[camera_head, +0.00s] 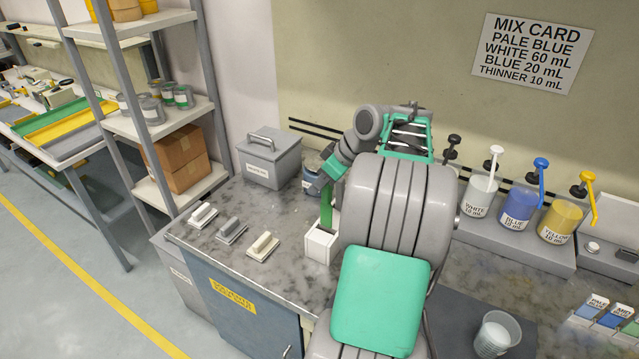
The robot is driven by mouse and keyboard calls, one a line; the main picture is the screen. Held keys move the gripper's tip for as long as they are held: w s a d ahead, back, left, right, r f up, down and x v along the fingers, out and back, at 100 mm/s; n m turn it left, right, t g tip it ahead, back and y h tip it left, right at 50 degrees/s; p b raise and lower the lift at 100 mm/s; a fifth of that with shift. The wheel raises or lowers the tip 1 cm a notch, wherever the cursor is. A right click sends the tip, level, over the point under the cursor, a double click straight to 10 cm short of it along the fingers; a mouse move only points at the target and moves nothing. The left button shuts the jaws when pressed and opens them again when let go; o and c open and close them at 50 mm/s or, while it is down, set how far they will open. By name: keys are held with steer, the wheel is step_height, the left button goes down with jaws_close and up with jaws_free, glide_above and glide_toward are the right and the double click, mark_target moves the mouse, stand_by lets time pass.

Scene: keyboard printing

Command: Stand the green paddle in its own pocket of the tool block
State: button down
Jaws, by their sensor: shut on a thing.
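The green paddle (326,207) hangs upright below my gripper (324,183), which is shut on its upper end. The white tool block (318,247) stands on the marbled counter directly below the paddle. The paddle's lower end meets the block's top in the picture; I cannot tell whether it is inside a pocket or just behind or above it. My arm covers the block's right side, so the pockets there are hidden.
Several scraper-like tools with pale handles (263,245) lie on the counter (215,265) to the left. A grey lidded box (270,163) stands behind. Pump bottles labelled white (480,195), blue (518,208) and yellow (558,220) stand right. A clear cup (494,335) is at front right.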

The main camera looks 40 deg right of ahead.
stand_by(0.4)
steer(key=shift+f+b, duration=1.5)
steer(key=shift+f, duration=0.25)
steer(key=shift+f, duration=0.1)
steer(key=shift+f+b, duration=2)
steer(key=shift+f, duration=0.3)
steer(key=c, duration=1.2)
jaws_free()
steer(key=shift+r, duration=0.15)
step_height(320, 180, up, 7)
steer(key=p, duration=0.6)
